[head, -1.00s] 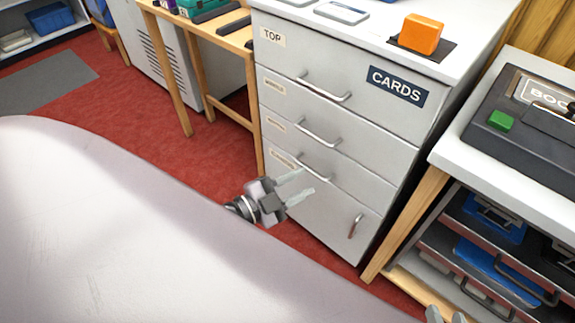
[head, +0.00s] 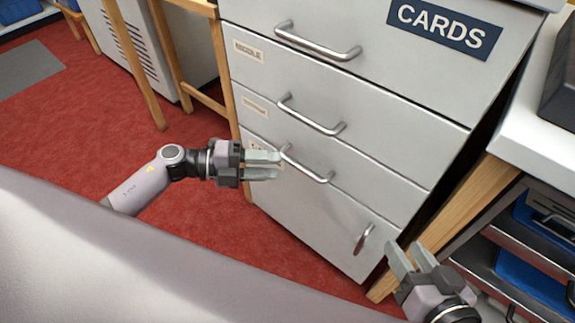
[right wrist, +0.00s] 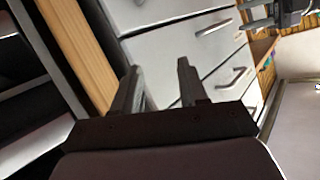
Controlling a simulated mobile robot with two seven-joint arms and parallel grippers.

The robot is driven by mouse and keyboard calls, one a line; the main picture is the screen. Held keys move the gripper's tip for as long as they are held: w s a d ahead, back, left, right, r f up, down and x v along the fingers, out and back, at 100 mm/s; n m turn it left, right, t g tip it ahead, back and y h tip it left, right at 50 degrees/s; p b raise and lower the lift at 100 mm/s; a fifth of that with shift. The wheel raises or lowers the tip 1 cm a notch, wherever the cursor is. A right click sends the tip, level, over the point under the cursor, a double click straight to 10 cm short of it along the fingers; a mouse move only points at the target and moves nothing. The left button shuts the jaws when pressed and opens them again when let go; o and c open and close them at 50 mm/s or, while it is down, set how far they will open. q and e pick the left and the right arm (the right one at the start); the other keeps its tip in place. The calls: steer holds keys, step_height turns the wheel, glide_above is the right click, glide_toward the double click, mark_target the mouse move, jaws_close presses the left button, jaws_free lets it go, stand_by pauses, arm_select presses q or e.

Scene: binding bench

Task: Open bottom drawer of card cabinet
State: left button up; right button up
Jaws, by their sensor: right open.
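The grey card cabinet (head: 330,218) fills the middle of the head view, with its drawer fronts flush. Two lower horizontal bar handles (head: 310,115) sit on its middle fronts. The lowest front has a short upright handle (head: 364,239) near its right edge. My left gripper (head: 281,165) is open, fingers pointing right, in front of the cabinet's left side near the lowest horizontal handle; contact cannot be told. My right gripper (head: 399,250) is open and empty, just right of the upright handle and apart from it. Its fingers also show in the right wrist view (right wrist: 155,82).
A wooden-legged bench (head: 455,215) with dark trays stands close on the right, beside my right gripper. A wooden table leg (head: 140,65) stands to the left. Red carpet (head: 75,120) is clear at left. A CARDS sign (head: 444,27) marks the top drawer.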

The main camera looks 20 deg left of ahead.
mark_target(295, 167)
arm_select(q)
steer(key=b+x, duration=0.1)
steer(key=x, duration=0.4)
arm_select(e)
steer(key=shift+w+a+y, duration=0.1)
steer(key=shift+a+y, duration=0.2)
steer(key=shift+a, duration=0.1)
arm_select(q)
jaws_close()
steer(key=shift+s, duration=0.1)
